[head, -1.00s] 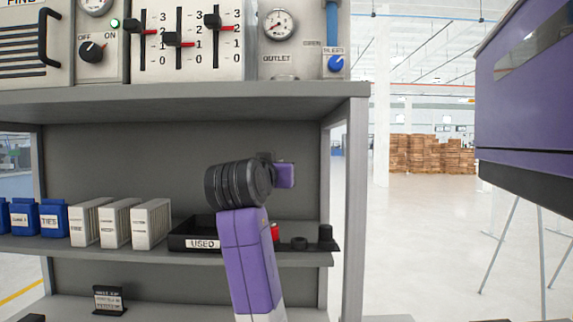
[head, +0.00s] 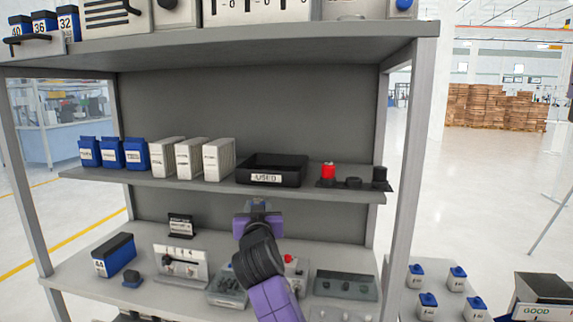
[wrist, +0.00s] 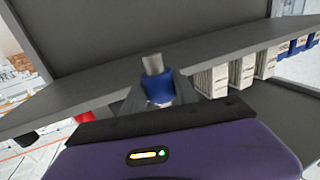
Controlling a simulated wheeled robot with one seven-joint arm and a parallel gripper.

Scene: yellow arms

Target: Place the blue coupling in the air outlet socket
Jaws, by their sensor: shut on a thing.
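The blue coupling (wrist: 158,88) has a grey metal end and sits between my fingers in the wrist view. My gripper (wrist: 160,100) is shut on it. In the head view my purple and black gripper (head: 258,206) is below the middle shelf's front edge, and the coupling cannot be made out there. The air outlet socket is not visible; only the lower part of the panel (head: 345,9) on the top shelf shows.
The middle shelf (head: 215,190) holds blue boxes (head: 111,152), white boxes (head: 188,158), a black USED tray (head: 272,170) and a red-topped item (head: 328,172). The bottom shelf (head: 75,282) holds several small devices. A rack post (head: 409,170) stands at right.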

